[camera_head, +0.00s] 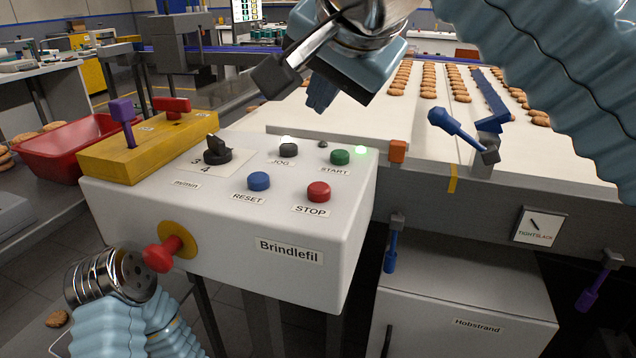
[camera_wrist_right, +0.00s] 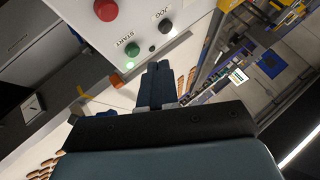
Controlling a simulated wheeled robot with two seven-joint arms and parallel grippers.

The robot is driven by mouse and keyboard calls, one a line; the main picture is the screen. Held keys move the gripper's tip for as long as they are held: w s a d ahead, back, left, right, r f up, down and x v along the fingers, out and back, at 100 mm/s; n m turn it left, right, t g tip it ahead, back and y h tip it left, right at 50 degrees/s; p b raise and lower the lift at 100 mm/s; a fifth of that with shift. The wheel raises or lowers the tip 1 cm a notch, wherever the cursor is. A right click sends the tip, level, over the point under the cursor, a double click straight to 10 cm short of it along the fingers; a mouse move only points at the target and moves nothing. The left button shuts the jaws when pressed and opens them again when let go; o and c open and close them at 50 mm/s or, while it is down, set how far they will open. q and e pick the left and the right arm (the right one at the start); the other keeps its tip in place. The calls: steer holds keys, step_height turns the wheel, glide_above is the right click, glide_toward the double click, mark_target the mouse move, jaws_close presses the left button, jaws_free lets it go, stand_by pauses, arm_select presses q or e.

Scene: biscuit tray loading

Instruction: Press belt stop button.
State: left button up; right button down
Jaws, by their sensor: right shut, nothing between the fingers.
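The red STOP button (camera_head: 318,191) sits on the sloped top of the white control box (camera_head: 330,262), with its label below it. A red button, likely the same one, shows at the top of the right wrist view (camera_wrist_right: 105,9). My right gripper (camera_head: 320,98) is shut and empty, above and behind the box's top, apart from the buttons. Its closed fingers also show in the right wrist view (camera_wrist_right: 158,85), near the START and JOG buttons. My left arm enters at the lower left, but its gripper is not visible.
Green START (camera_head: 340,157), black JOG (camera_head: 289,150) and blue RESET (camera_head: 259,181) buttons surround STOP. A red mushroom knob (camera_head: 159,256) sticks out of the box's front. A belt (camera_head: 480,145) carries rows of biscuits behind. A yellow block (camera_head: 150,150) with levers stands left.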

steer(key=b, duration=0.5)
glide_above(323, 191)
step_height(323, 191, down, 7)
steer(key=shift+f, duration=0.65)
steer(key=shift+f+b, duration=0.1)
steer(key=shift+b, duration=0.2)
stand_by(1.0)
steer(key=shift+f, duration=0.3)
steer(key=shift+f+b, duration=0.55)
steer(key=shift+b, duration=0.15)
stand_by(0.5)
stand_by(0.3)
steer(key=shift+r+p, duration=1)
steer(key=shift+p, duration=0.05)
